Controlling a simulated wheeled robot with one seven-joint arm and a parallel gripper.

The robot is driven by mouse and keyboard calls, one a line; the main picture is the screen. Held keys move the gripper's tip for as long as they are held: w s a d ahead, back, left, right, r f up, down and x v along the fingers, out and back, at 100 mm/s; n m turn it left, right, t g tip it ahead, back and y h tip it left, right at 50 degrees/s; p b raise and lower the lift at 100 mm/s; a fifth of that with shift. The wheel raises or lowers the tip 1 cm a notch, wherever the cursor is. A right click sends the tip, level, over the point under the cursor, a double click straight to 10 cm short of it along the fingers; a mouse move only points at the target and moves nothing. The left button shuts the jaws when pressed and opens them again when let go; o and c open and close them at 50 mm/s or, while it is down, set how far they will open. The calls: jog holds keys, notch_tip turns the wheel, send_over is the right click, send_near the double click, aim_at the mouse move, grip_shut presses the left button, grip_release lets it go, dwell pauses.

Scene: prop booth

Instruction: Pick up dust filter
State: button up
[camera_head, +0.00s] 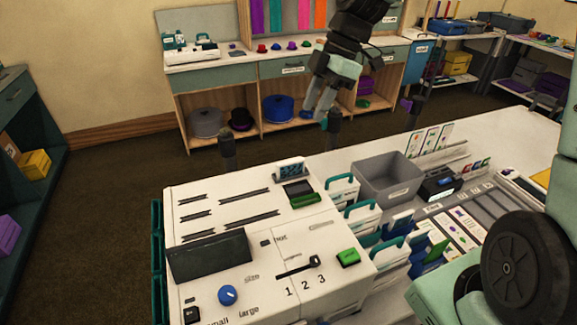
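I cannot pick out the dust filter with certainty. White panels with teal handles (361,216) stand in a row along the right side of the white machine (214,206), and one of them may be it. My gripper (318,115) hangs from the dark arm at the top centre, fingers pointing down. In the picture it lies above and beyond the machine, in front of the back shelf. The two grey fingers show side by side, but the gap between them is too small to judge. I see nothing clearly held.
The machine top has a blue knob (228,294), a green button (348,257) and a black lever (313,262). A grey bin (388,178) stands on the white table to the right. Dark posts (334,130) rise behind the machine. Open brown floor (100,190) lies at left.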

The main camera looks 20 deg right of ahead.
jog(key=p, duration=0.2)
send_near(291, 161)
jog(key=x, duration=0.5)
jog(key=shift+p+x, duration=1.5)
jog(key=shift+x, duration=1.1)
jog(key=c, duration=0.8)
